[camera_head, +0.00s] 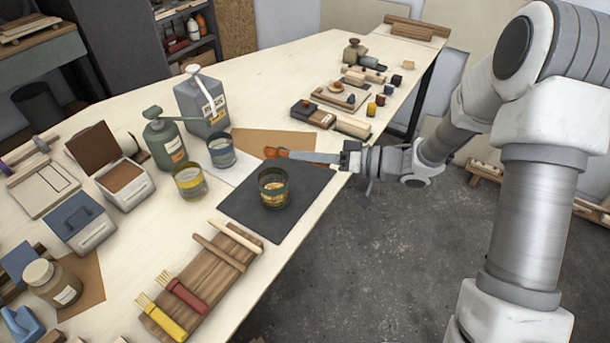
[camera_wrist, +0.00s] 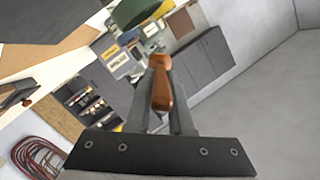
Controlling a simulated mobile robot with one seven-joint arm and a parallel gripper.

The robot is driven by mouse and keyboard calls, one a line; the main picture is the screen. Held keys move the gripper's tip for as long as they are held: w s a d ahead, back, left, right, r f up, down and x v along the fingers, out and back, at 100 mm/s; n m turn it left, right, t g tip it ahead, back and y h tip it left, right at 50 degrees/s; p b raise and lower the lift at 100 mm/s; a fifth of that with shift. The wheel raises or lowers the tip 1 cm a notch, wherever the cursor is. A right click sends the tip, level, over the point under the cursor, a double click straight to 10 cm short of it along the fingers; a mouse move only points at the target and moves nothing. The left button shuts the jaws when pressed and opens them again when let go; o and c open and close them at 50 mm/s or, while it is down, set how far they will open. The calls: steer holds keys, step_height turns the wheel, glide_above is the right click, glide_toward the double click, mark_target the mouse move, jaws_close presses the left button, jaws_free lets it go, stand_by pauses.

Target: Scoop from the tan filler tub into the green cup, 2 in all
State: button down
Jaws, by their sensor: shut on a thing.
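My gripper (camera_head: 346,158) is at the right edge of the table, behind the dark mat. It is shut on the orange-brown handle (camera_head: 312,157) of a tool, held roughly level and pointing left. In the wrist view the handle (camera_wrist: 161,88) sits between the fingers (camera_wrist: 160,108); whether its far end carries anything cannot be told.
A blue-lidded tub (camera_head: 82,228) stands in front of the filler tub. A yellow-banded cup (camera_head: 189,184), a blue-grey cup (camera_head: 221,151) and a green can (camera_head: 164,142) stand between the tub and the mat (camera_head: 300,207). A wooden board with brushes (camera_head: 205,275) lies at the front.

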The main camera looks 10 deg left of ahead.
steer(key=n+b, duration=0.2)
steer(key=n, duration=0.1)
steer(key=s+n+t+b, duration=0.1)
steer(key=b, duration=0.1)
steer(key=shift+r+n+h, duration=0.3)
steer(key=shift+n, duration=0.1)
steer(key=shift+s+r+n+b, duration=0.55)
steer(key=shift+r+n+b, duration=0.05)
steer(key=shift+n+b, duration=0.4)
steer(key=c, duration=1.5)
jaws_free()
jaws_close()
